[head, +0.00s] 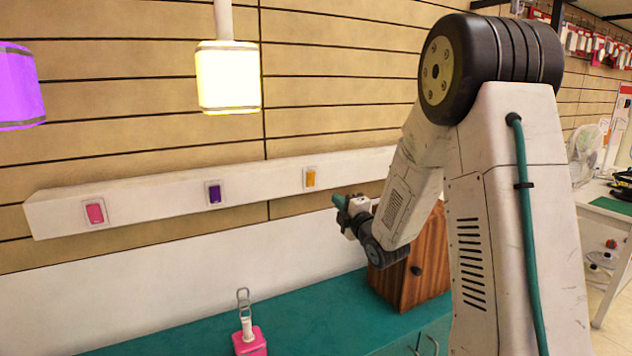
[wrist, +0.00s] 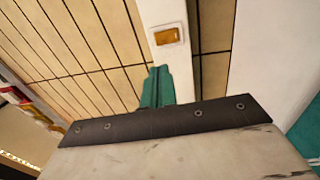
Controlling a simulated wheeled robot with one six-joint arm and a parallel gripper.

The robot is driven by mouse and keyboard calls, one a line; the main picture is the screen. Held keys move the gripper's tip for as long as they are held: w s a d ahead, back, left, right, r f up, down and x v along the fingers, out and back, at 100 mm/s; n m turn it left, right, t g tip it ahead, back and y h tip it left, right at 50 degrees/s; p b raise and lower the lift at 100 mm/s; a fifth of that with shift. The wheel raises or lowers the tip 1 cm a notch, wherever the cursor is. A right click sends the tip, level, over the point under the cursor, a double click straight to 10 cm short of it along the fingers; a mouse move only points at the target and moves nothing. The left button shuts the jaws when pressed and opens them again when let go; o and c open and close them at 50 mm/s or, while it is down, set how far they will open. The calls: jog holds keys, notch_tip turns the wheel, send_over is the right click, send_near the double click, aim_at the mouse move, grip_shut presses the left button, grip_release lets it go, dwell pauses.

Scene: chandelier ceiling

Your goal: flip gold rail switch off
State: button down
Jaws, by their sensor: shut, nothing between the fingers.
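The gold switch (head: 310,177) is the rightmost of the three switches on the white rail (head: 150,195) along the slatted wall. In the wrist view the gold switch (wrist: 168,36) sits on the white rail just beyond my fingertips. My gripper (head: 340,208) is in front of the wall, below and to the right of the gold switch in the head view. Its green fingers (wrist: 157,84) are together and empty. They look apart from the switch, though the exact gap cannot be told.
A pink switch (head: 95,213) and a purple switch (head: 214,193) share the rail. A yellow lit lamp (head: 228,78) and a purple lamp (head: 20,88) hang above. A wooden box (head: 415,268) and a pink object (head: 250,342) stand on the green counter (head: 310,318).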

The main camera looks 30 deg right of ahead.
aim_at(312, 176)
dwell(0.3)
jog(key=w, duration=0.4)
jog(key=w+r, duration=0.1)
jog(key=w, duration=0.4)
jog(key=w+r, duration=0.1)
jog(key=w, duration=0.4)
